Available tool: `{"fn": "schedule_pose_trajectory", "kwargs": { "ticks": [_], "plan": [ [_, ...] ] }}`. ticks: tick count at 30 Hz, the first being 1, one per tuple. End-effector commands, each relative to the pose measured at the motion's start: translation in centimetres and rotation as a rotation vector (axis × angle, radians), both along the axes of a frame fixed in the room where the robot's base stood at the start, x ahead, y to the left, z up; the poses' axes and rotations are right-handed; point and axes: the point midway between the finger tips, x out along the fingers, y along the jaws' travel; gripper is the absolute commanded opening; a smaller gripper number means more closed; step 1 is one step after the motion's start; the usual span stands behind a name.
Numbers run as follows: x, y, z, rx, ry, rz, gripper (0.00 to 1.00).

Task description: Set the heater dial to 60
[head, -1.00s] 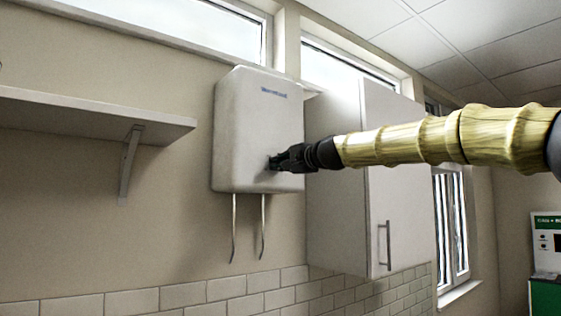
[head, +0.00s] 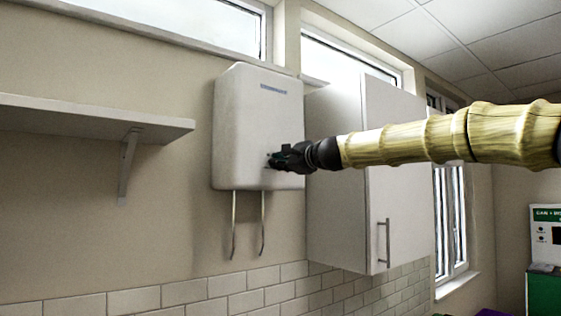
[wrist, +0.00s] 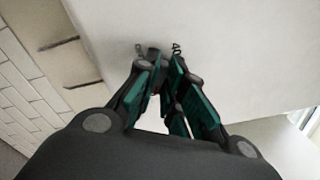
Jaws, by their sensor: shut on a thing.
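The heater (head: 245,120) is a white, rounded box on the wall in the head view, with a small blue label near its top. Its white face (wrist: 240,50) fills much of the wrist view. My gripper (head: 272,161) is at the lower right of the heater's front. In the wrist view, the fingers of my gripper (wrist: 162,75) are shut on the dial (wrist: 153,54), a small dark knob.
Two pipes (head: 234,225) hang below the heater. A white wall cabinet (head: 395,180) stands close to its right, under my arm. A shelf (head: 80,115) is on the wall at left. White tiles (head: 190,292) run along the bottom.

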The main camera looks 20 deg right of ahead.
Motion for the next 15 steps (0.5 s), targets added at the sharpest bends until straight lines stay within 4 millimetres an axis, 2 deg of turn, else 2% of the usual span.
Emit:
{"fn": "schedule_pose_trajectory", "kwargs": {
  "ticks": [12,13,15],
  "plan": [
    [0.05,-0.05,-0.22,0.009,0.006,0.0,0.0],
    [0.05,-0.05,-0.22,0.009,0.006,0.0,0.14],
    [0.05,-0.04,-0.22,0.008,0.005,0.0,0.27]
  ]
}}
